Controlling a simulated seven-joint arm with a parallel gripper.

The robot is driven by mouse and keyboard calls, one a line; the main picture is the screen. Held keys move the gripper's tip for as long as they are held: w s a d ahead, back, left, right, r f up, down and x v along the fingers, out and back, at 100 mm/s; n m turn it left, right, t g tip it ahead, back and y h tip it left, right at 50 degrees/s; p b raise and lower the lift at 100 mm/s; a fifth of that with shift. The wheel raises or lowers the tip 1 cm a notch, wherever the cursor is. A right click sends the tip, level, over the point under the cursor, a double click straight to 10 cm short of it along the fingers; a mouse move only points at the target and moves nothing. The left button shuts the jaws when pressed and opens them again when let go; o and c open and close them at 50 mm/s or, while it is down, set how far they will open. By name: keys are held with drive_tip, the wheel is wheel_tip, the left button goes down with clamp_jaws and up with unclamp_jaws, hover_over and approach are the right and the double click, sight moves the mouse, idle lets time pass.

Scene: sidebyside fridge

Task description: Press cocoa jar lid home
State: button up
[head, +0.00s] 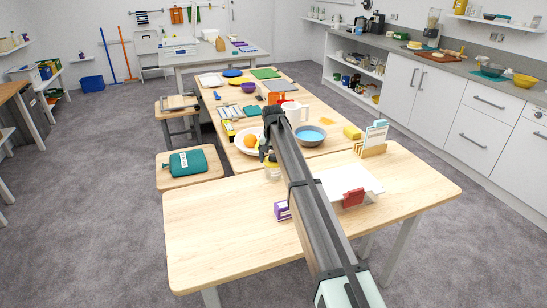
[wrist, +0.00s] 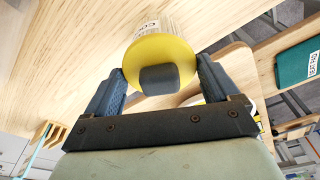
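The cocoa jar (wrist: 149,25) has a pale label with partly hidden lettering and a wide yellow lid (wrist: 135,61). In the head view the jar (head: 272,173) stands on the near wooden table, partly hidden by my arm. My gripper (wrist: 161,68) is over the lid, its dark fingers spread wide on either side. I cannot tell whether the fingertips touch the lid's rim. A dark rounded block (wrist: 159,79) shows over the lid's middle; I cannot tell if it is a knob. The lid's seating on the jar is hidden.
A purple box (head: 282,210) stands near the jar. A white board with a red block (head: 353,197) and a wooden rack (head: 370,149) are to the right. Behind are a white plate with an orange (head: 250,141) and a blue bowl (head: 310,135). The front left tabletop is clear.

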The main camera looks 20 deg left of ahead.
sight(273, 163)
drive_tip(key=shift+o, duration=0.8)
wheel_tip(273, 163, up, 14)
drive_tip(key=s, duration=0.2)
drive_tip(key=shift+d+f, duration=0.2)
drive_tip(key=shift+d, duration=0.1)
